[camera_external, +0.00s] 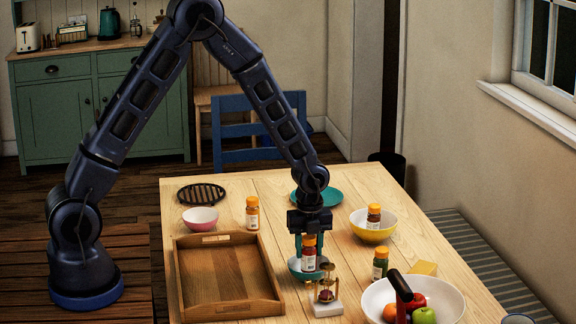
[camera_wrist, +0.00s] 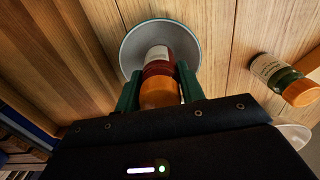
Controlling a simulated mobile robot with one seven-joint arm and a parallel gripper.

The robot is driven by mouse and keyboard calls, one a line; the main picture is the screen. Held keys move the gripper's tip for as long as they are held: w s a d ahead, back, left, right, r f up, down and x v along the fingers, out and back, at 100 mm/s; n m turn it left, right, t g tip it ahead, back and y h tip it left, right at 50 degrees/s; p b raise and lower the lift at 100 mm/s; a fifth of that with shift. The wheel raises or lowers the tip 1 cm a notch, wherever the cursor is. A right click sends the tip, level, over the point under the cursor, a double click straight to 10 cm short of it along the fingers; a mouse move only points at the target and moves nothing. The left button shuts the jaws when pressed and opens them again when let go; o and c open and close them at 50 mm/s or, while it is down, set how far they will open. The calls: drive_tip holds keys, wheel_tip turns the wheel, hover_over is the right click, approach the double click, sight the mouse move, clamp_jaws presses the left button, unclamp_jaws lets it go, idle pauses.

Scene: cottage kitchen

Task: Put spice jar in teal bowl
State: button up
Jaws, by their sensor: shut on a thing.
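A spice jar (camera_external: 309,256) with an orange lid, a white label and dark red contents is upright between the fingers of my gripper (camera_external: 308,242). My gripper is shut on it near the lid; it also shows in the wrist view (camera_wrist: 158,62). The teal bowl (camera_external: 294,268), small and pale with a teal rim, is directly below the jar. In the wrist view the bowl (camera_wrist: 133,48) surrounds the jar's lower end. I cannot tell whether the jar touches the bowl's bottom.
A wooden tray (camera_external: 184,285) is left of the bowl; a small gold-and-white ornament (camera_external: 327,296) stands close in front. A green-filled jar (camera_external: 380,263) and a fruit bowl (camera_external: 452,302) are at right. Another jar (camera_external: 252,213), a pink bowl (camera_external: 200,222) and a yellow bowl (camera_external: 370,235) holding a jar stand farther back.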

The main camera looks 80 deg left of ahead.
drive_tip(key=shift+f, duration=0.85)
drive_tip(key=shift+f, duration=0.15)
drive_tip(key=o, duration=1.1)
drive_tip(key=shift+c, duration=0.2)
